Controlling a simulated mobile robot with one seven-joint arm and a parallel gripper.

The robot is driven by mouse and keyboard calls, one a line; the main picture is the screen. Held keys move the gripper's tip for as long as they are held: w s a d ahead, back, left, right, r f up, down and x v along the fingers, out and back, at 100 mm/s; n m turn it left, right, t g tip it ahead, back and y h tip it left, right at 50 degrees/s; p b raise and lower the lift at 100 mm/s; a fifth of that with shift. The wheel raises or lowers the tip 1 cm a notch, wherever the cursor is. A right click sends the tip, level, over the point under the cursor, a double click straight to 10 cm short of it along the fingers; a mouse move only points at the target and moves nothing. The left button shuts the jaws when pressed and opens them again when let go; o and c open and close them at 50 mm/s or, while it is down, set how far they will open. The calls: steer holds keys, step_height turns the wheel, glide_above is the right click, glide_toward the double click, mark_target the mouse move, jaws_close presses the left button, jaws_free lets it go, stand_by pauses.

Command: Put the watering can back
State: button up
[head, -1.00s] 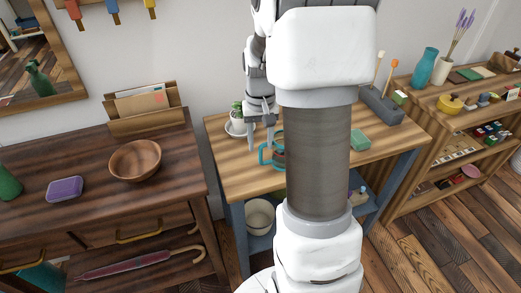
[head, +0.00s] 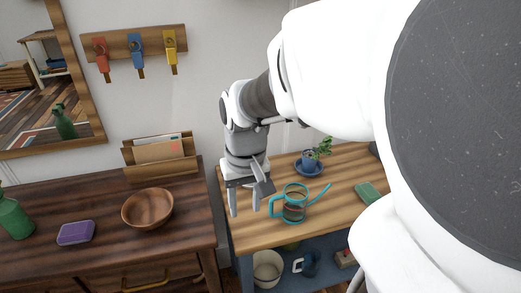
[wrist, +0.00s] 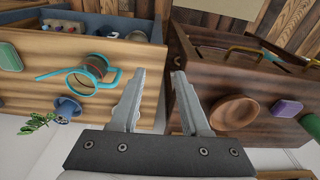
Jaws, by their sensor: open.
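The watering can (head: 294,208) has a see-through body with a teal rim, handle and long spout. It stands upright on the light wooden bench, handle to the left and spout to the right in the head view. It also shows in the wrist view (wrist: 97,67), left of the fingers. My gripper (head: 248,212) is open and empty, pointing down to the left of the can's handle, near the bench's left end. In the wrist view nothing lies between the fingertips (wrist: 159,73), and the can is apart from them.
A potted plant on a blue saucer (head: 308,170) stands behind the can. A green block (head: 367,192) lies to the right. The dark dresser at left holds a wooden bowl (head: 147,209), a purple item (head: 76,233) and a letter rack (head: 160,155). Pots and a mug fill the lower shelf.

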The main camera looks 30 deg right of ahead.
steer(key=s+a+r+n+t, duration=0.2)
steer(key=s+a+r+t, duration=0.2)
steer(key=s+r, duration=0.3)
steer(key=shift+s+a+r, duration=0.3)
steer(key=shift+s+a, duration=0.1)
steer(key=shift+a, duration=0.25)
steer(key=shift+w, duration=0.1)
step_height(320, 180, up, 14)
steer(key=p, duration=1.4)
steer(key=shift+r, duration=0.2)
